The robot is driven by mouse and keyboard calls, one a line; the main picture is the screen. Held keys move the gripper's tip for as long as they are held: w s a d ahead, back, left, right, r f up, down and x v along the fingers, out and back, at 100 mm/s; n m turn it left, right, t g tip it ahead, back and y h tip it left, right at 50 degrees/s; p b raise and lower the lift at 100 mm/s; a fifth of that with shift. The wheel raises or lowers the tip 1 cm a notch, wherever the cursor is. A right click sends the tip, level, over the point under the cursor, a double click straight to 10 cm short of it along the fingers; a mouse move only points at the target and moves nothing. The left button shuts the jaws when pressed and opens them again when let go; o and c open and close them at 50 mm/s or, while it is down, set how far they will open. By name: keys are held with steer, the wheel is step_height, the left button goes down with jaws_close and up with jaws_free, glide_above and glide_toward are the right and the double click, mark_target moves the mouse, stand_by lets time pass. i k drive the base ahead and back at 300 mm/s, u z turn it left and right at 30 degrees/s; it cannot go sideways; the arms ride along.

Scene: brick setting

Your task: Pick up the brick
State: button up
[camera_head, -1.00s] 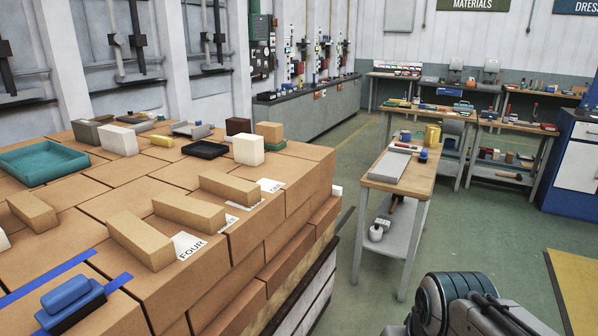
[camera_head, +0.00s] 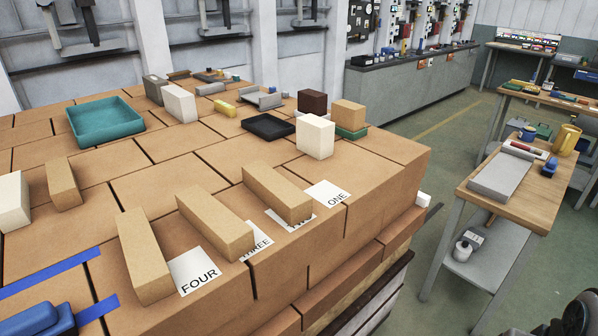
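Several tan bricks lie on a stack of large brown blocks. One long brick (camera_head: 145,255) lies beside a card reading FOUR (camera_head: 195,270). A second (camera_head: 215,222) partly covers a card reading THREE (camera_head: 256,240). A third (camera_head: 277,193) covers most of another card. The card reading ONE (camera_head: 328,194) is bare. A smaller tan brick (camera_head: 63,184) lies apart at the left. I cannot tell which brick the task means. Only a piece of my arm shows at the bottom right corner; my gripper is not in view.
A teal tray (camera_head: 104,130), a black tray (camera_head: 268,127), white blocks (camera_head: 315,136) and a dark red block (camera_head: 312,102) stand behind the bricks. Blue tape and a blue object (camera_head: 38,320) are at the front left. A workbench (camera_head: 480,205) stands right, across open floor.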

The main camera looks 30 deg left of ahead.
mark_target(294, 207)
steer(key=u, duration=0.75)
steer(key=i, duration=0.9)
steer(key=u, duration=0.85)
